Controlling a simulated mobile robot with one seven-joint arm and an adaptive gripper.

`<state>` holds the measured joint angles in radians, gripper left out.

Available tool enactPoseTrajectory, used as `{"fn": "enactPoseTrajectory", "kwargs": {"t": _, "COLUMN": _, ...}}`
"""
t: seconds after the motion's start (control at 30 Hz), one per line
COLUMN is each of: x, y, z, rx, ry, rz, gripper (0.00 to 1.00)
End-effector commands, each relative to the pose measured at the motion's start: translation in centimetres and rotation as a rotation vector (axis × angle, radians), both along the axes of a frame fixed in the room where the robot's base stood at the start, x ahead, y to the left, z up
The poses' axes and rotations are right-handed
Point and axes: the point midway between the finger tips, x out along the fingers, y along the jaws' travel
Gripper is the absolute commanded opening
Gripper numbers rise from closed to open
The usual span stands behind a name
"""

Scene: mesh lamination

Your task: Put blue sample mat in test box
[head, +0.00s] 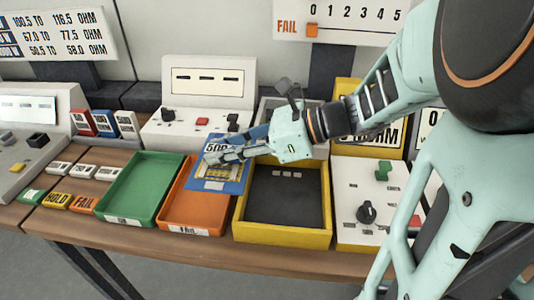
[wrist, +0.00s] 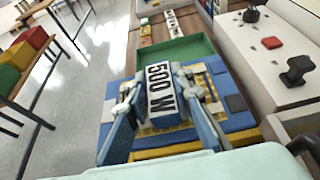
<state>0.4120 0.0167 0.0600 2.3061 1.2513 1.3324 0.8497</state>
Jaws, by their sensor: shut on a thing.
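The blue sample mat (head: 236,186) is a flat blue panel with a yellow patterned middle and a raised white block marked "500 W". My gripper (head: 213,157) is shut on that block, and the mat hangs tilted above the orange tray (head: 178,212) near the yellow box's left wall. In the wrist view my gripper's fingers (wrist: 160,95) stand on both sides of the block, with the blue mat (wrist: 238,122) around them. The yellow-walled box (head: 285,236) with a dark floor, likely the test box, is to the right. My gripper hides part of the mat.
A green tray (head: 108,205) stands left of the orange tray. A white control panel with a black knob (head: 367,212) adjoins the yellow box on the right. A white meter console (head: 205,80) stands behind. Small label blocks (head: 84,203) lie at the left. The yellow box's floor looks mostly clear.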

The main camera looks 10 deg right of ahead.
Motion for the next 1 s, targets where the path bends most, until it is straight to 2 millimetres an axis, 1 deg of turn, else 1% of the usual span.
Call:
{"fn": "enactPoseTrajectory", "kwargs": {"t": 0.03, "x": 0.1, "y": -1.2, "z": -0.6, "rx": 0.002, "ry": 0.002, "rz": -0.007, "gripper": 0.00}}
{"fn": "enactPoseTrajectory", "kwargs": {"t": 0.3, "x": -0.5, "y": -7.9, "z": -3.7, "rx": 0.002, "ry": 0.002, "rz": -0.009, "gripper": 0.00}}
{"fn": "enactPoseTrajectory", "kwargs": {"t": 0.33, "x": -0.5, "y": -8.6, "z": -4.0, "rx": 0.003, "ry": 0.002, "rz": -0.009, "gripper": 0.00}}
{"fn": "enactPoseTrajectory", "kwargs": {"t": 0.4, "x": -0.6, "y": -9.5, "z": -5.7, "rx": 0.003, "ry": 0.004, "rz": -0.006, "gripper": 0.00}}
{"fn": "enactPoseTrajectory", "kwargs": {"t": 0.5, "x": -0.8, "y": -10.8, "z": -7.2, "rx": 0.003, "ry": 0.003, "rz": -0.006, "gripper": 0.00}}
{"fn": "enactPoseTrajectory", "kwargs": {"t": 0.6, "x": -0.9, "y": -11.7, "z": -8.1, "rx": 0.003, "ry": 0.001, "rz": -0.003, "gripper": 0.00}}
{"fn": "enactPoseTrajectory", "kwargs": {"t": 0.77, "x": -0.9, "y": -12.3, "z": -8.7, "rx": 0.002, "ry": -0.001, "rz": -0.003, "gripper": 0.00}}
{"fn": "enactPoseTrajectory", "kwargs": {"t": 0.83, "x": -0.9, "y": -12.7, "z": -9.3, "rx": 0.002, "ry": -0.001, "rz": -0.003, "gripper": 0.00}}
{"fn": "enactPoseTrajectory", "kwargs": {"t": 0.87, "x": -0.9, "y": -12.9, "z": -9.6, "rx": 0.002, "ry": 0.001, "rz": -0.004, "gripper": 0.00}}
{"fn": "enactPoseTrajectory", "kwargs": {"t": 1.0, "x": -1.0, "y": -12.9, "z": -12.0, "rx": 0.003, "ry": 0.002, "rz": -0.003, "gripper": 0.00}}
